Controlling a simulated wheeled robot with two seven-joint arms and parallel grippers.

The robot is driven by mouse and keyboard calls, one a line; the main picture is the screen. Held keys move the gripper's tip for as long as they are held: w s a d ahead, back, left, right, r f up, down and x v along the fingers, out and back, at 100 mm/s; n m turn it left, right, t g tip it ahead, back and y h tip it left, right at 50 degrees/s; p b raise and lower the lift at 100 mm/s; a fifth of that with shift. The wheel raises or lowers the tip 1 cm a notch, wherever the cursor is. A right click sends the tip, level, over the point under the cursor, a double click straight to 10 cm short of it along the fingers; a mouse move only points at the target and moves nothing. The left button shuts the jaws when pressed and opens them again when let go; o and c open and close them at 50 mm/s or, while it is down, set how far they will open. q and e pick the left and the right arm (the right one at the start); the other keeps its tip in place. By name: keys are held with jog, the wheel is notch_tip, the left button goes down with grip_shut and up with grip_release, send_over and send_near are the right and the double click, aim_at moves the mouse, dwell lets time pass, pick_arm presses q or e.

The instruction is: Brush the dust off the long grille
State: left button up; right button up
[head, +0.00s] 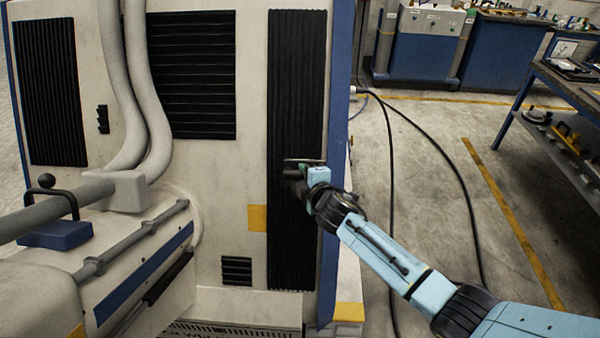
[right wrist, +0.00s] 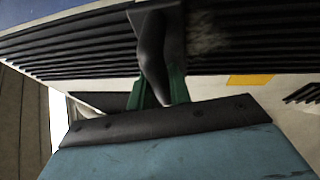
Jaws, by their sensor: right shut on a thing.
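The long grille (head: 297,80) is a tall, narrow black panel of slats at the right side of the pale machine cabinet. It runs across the top of the right wrist view (right wrist: 265,45), where a greyish dusty patch (right wrist: 208,32) shows on its slats. My right gripper (head: 305,172) is in front of the grille, a little below its mid-height. In the right wrist view its green fingers (right wrist: 160,88) are shut on the grey handle of a brush (right wrist: 152,55). The brush head is at or very near the slats; contact cannot be told. My left gripper is not in view.
A wide black grille (head: 193,75) and a small lower vent (head: 237,270) are on the same cabinet. Thick pale hoses (head: 145,90) hang at the left. Black cables (head: 392,190) lie on the floor. A workbench (head: 560,90) stands at the right; floor between is mostly clear.

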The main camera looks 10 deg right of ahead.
jog(key=shift+s+d+p, duration=0.25)
jog(key=shift+d+p, duration=0.1)
jog(key=shift+d, duration=0.4)
jog(key=shift+s+d+p, duration=0.25)
jog(key=shift+d+p, duration=0.05)
jog(key=shift+d, duration=0.4)
jog(key=shift+w+a+f+b, duration=1.2)
jog(key=shift+a+b, duration=2.1)
jog(key=shift+a, duration=3.25)
jog(key=shift+s+d+f+p, duration=0.2)
jog(key=shift+s+d+f, duration=0.05)
jog(key=shift+d, duration=0.3)
jog(key=shift+s+d+f+p, duration=0.2)
jog(key=shift+s+d, duration=0.1)
jog(key=shift+d, duration=0.2)
jog(key=shift+s+d+f+p, duration=0.15)
jog(key=shift+s+d+f, duration=0.1)
jog(key=shift+d, duration=0.3)
